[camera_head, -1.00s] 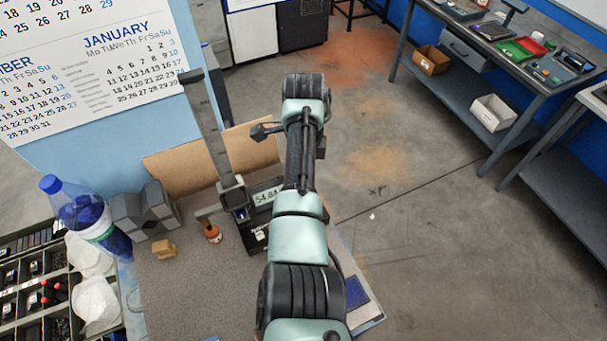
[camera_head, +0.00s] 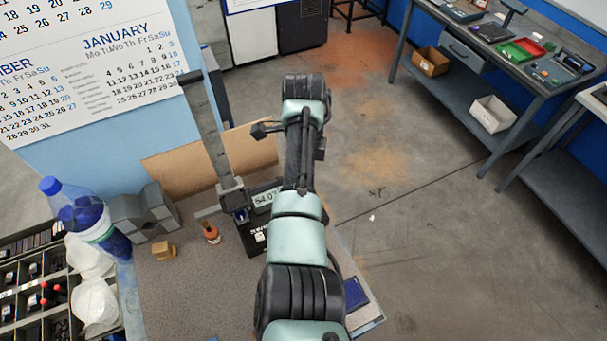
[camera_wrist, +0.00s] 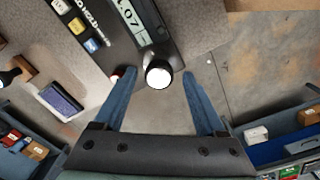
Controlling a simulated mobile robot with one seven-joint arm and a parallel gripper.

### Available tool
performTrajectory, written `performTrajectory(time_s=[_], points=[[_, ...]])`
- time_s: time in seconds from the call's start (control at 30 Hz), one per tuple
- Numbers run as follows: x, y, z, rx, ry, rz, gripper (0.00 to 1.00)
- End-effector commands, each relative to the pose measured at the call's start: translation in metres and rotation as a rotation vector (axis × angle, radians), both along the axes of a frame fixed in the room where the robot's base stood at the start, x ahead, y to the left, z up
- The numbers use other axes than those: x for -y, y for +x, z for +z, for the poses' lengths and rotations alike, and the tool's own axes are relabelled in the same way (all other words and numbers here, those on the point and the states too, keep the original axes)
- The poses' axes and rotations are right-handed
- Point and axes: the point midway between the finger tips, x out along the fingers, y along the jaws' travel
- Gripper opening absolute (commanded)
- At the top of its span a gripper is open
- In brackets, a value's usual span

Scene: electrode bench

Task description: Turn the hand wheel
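A height gauge with a tall grey column (camera_head: 208,130) stands on the bench, with a black base and a digital display (camera_head: 266,198). The display also shows in the wrist view (camera_wrist: 128,20), its digits ending in about 4.07. The hand wheel appears to be the round, white-faced knob with a black rim (camera_wrist: 158,75) on the black gauge body in the wrist view. My gripper (camera_wrist: 159,76) is open, its two blue fingers apart on either side of the knob with visible gaps. Whether the tips reach its depth is unclear. In the head view my arm hides the gripper and knob.
A grey V-block (camera_head: 146,213), a small wooden block (camera_head: 163,250), a small orange-brown item (camera_head: 211,234) and a blue-capped bottle (camera_head: 92,220) stand left on the bench. A cardboard sheet (camera_head: 205,163) stands behind. Open floor lies to the right.

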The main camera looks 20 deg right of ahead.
Motion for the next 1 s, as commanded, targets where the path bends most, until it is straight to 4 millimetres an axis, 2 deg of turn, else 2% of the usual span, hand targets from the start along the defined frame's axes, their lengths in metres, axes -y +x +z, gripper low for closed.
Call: performTrajectory(time_s=[0.27,0.47,0.7,0.83,1.0], points=[[0.000,0.000,0.006,0.000,0.000,0.001,0.73],[0.001,0.002,0.042,0.005,-0.002,-0.001,0.73],[-0.001,0.001,0.103,0.000,0.002,0.001,0.73],[0.000,0.001,0.119,0.000,0.002,0.000,0.73],[0.001,0.001,0.129,0.000,0.001,0.001,0.73]])
